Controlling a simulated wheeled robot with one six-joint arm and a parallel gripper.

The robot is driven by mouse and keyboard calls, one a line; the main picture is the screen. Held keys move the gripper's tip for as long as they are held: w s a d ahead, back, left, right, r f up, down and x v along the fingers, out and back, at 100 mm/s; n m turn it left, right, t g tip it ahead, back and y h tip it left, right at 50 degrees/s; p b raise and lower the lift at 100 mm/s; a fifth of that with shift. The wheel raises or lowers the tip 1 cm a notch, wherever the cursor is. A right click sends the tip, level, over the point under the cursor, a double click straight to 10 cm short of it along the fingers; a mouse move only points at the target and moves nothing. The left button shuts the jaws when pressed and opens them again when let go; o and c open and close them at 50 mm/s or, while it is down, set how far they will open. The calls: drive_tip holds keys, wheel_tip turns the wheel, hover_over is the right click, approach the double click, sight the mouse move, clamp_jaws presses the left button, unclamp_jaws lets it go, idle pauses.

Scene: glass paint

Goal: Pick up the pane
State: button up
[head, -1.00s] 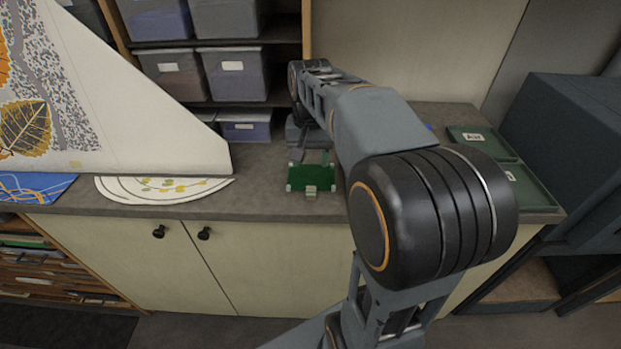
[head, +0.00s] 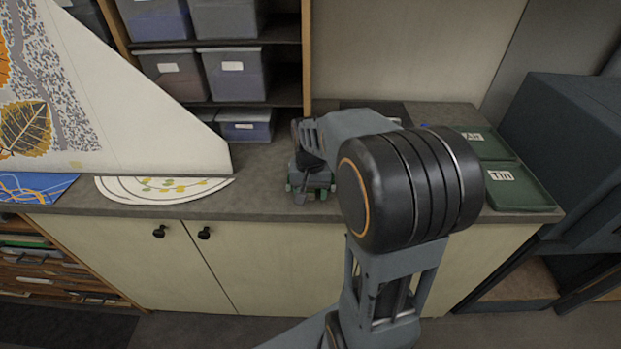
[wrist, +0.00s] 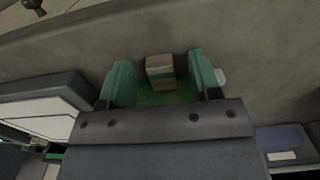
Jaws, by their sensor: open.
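The pane (wrist: 165,98) is a flat green sheet low over the grey counter, seen in the wrist view in the gap of my gripper (wrist: 162,70). A small tan block with a green band (wrist: 160,72) stands at the pane's edge, between the two green-faced fingers. The fingers are open, one on each side of the block, with gaps showing. In the head view my gripper (head: 311,192) is low at the counter's front and hides most of the pane. A small white piece (wrist: 220,76) shows just outside the right finger.
The counter (head: 262,196) is bare around my gripper. Left are a round leaf-patterned panel (head: 165,188) and a large leaning white panel (head: 130,135). Shelved bins (head: 235,73) stand behind. Two green trays, one labelled Tin (head: 515,190), lie right, beside a dark cabinet (head: 570,135).

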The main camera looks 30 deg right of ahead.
drive_tip(key=shift+f, duration=0.1)
drive_tip(key=c, duration=1)
drive_tip(key=shift+c, duration=0.3)
clamp_jaws()
